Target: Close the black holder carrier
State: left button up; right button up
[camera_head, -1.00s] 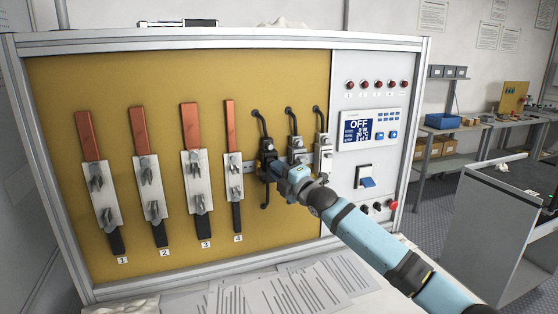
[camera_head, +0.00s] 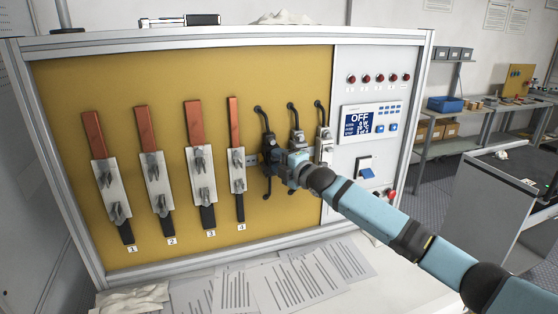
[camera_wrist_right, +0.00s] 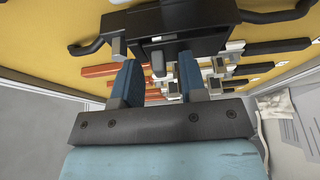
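The black holder (camera_head: 265,126) is the leftmost of three fuse holders on the yellow panel, right of strip 4. Its dark carrier is largely covered by my right gripper (camera_head: 277,163) in the head view, so I cannot tell how far it is closed. In the right wrist view the black holder (camera_wrist_right: 205,38) is straight ahead, with curved black cables at both sides. My right gripper (camera_wrist_right: 158,76) has its two blue fingers apart, close in front of the holder. A small grey tab (camera_wrist_right: 158,63) shows between the fingertips, with no clear contact. My left gripper is out of view.
A grey holder (camera_head: 296,138) and a white holder (camera_head: 323,145) stand close at the right. The control panel with a display (camera_head: 361,123) is farther right. Paper sheets (camera_head: 290,285) lie on the table below. Free room lies in front of the panel.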

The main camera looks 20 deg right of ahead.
jog(key=shift+s+d, duration=0.1)
jog(key=shift+s, duration=0.1)
jog(key=b+v, duration=0.2)
jog(key=v, duration=1.1)
jog(key=shift+s, duration=0.2)
jog(key=shift+d, duration=0.1)
